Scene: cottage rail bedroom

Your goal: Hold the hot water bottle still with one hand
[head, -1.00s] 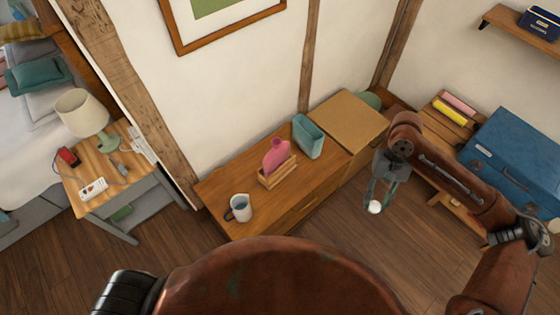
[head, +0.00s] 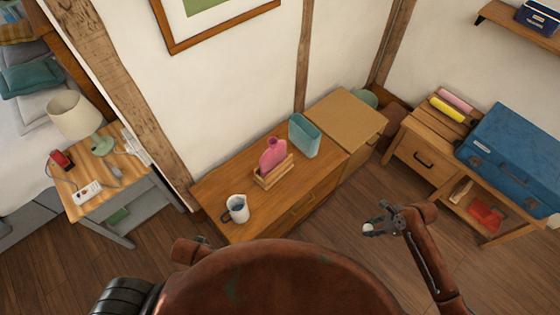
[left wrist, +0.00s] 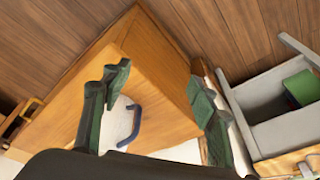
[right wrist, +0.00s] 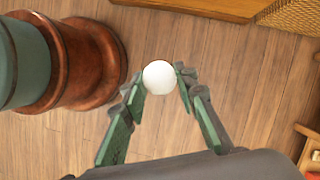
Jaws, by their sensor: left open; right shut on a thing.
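The pink hot water bottle (head: 273,153) stands upright in a small wooden holder (head: 274,176) on the low wooden cabinet (head: 222,188). No gripper touches it. My right gripper (head: 374,226) is over the floor to the right of the cabinet, shut on a white round thing. The right wrist view shows this white round thing (right wrist: 159,77) between its fingertips. My left gripper (left wrist: 158,85) is open and empty in the left wrist view, with a white jug (left wrist: 120,122) with a blue handle beyond its fingers. In the head view the left fingers are hidden.
The jug (head: 238,208) stands at the cabinet's near left end. A teal container (head: 304,136) stands behind the bottle. A bedside table (head: 110,185) with a lamp is at left. A blue case (head: 515,155) sits on the right-hand table. Floor between is clear.

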